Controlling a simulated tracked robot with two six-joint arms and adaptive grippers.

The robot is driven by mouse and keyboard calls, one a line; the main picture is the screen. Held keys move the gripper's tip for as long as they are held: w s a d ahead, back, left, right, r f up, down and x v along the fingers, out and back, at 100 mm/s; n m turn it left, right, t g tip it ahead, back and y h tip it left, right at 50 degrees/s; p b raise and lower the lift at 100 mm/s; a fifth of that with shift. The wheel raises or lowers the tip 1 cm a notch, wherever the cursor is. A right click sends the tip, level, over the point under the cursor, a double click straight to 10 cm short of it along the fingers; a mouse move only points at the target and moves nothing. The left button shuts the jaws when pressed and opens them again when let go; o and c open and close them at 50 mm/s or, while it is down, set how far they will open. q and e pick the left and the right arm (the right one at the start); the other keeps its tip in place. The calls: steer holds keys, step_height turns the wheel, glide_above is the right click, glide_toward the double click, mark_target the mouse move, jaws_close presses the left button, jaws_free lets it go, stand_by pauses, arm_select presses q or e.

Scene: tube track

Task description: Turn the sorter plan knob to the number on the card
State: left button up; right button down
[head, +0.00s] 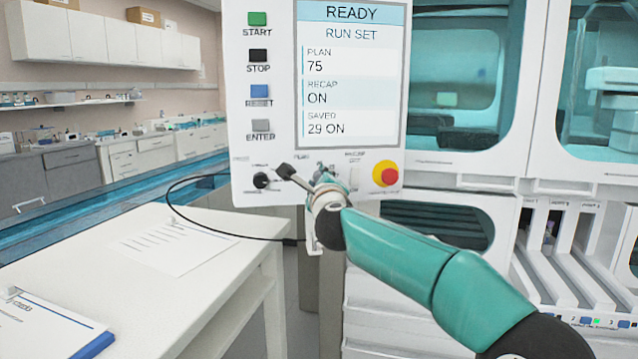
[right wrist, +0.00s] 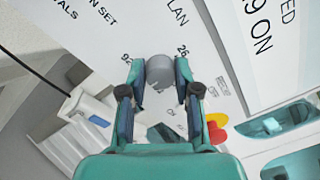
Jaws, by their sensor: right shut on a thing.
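The white control panel (head: 275,120) stands in front of me in the head view. Its screen (head: 350,75) reads READY, RUN SET, PLAN 75, RECAP ON, SAVED 29 ON. My right gripper (head: 304,174) is at the row of controls below the screen, partly hiding it. In the right wrist view my right gripper (right wrist: 160,75) is shut on the round grey plan knob (right wrist: 159,70), a finger on each side. Printed numbers and part of the word PLAN show beside the knob. A printed sheet (head: 178,248) lies on the white table; its text is too small to read. My left gripper is out of view.
START (head: 257,18), STOP (head: 257,56), RESET (head: 259,91) and ENTER (head: 261,126) buttons line the panel's left side. A red-and-yellow stop button (head: 385,174) is right of my gripper. A black cable (head: 215,232) hangs over the white table (head: 225,285). A clipboard (head: 40,325) lies at front left.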

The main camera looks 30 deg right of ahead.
steer(key=shift+w+f, duration=0.1)
steer(key=shift+f, duration=0.35)
steer(key=c, duration=0.8)
jaws_free()
steer(key=shift+r, duration=0.25)
steer(key=v, duration=1.2)
steer(key=shift+d, duration=0.1)
steer(key=shift+c, duration=0.2)
